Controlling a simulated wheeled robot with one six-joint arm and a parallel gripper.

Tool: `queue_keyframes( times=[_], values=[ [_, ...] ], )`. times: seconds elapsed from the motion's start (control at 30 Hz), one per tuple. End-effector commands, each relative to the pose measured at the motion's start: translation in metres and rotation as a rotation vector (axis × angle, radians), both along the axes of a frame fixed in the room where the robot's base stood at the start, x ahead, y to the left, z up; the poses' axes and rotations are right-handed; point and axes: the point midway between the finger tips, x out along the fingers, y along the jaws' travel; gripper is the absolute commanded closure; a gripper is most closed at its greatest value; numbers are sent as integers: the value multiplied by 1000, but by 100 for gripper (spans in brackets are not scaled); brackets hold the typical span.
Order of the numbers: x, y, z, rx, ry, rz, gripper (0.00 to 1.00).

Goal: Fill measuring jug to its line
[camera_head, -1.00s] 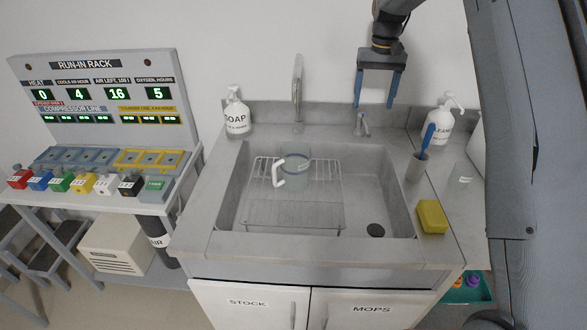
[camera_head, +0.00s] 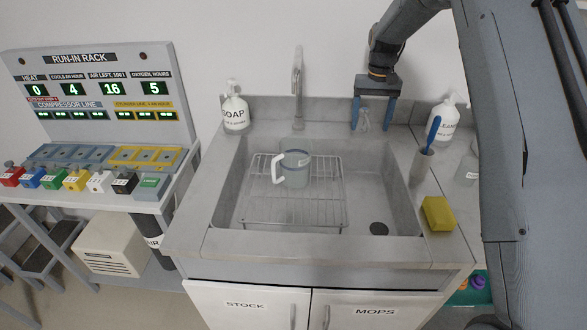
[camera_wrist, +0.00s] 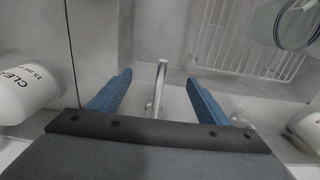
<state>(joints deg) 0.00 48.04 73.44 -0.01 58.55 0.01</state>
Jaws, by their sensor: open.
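The measuring jug (camera_head: 297,166) is clear with a white handle and a blue line near its top. It stands upright on a wire rack in the sink, in front of the tap spout (camera_head: 298,88); its rim also shows in the wrist view (camera_wrist: 290,24). I see no water stream and cannot tell the level inside. The tap lever (camera_head: 363,119) is right of the spout. My gripper (camera_head: 373,127) is open at the lever. In the wrist view the lever (camera_wrist: 160,78) stands between the spread fingers (camera_wrist: 158,82), with gaps on both sides.
A soap bottle (camera_head: 236,114) stands left of the spout, a cleaner bottle (camera_head: 443,122) at the right. A cup with a blue brush (camera_head: 433,130) and a yellow sponge (camera_head: 437,213) line the right counter. The run-in rack (camera_head: 100,95) is at the left.

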Motion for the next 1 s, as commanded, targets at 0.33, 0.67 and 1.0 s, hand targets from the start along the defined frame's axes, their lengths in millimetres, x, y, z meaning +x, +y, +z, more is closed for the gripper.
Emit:
queue_keyframes(
  times=[0.33, 0.67, 1.0],
  values=[
    [0, 0, -9, 0, -1, 0, 30],
    [0, -4, -9, 0, -1, -1, 30],
    [0, -20, -9, 0, 0, -1, 30]
  ],
)
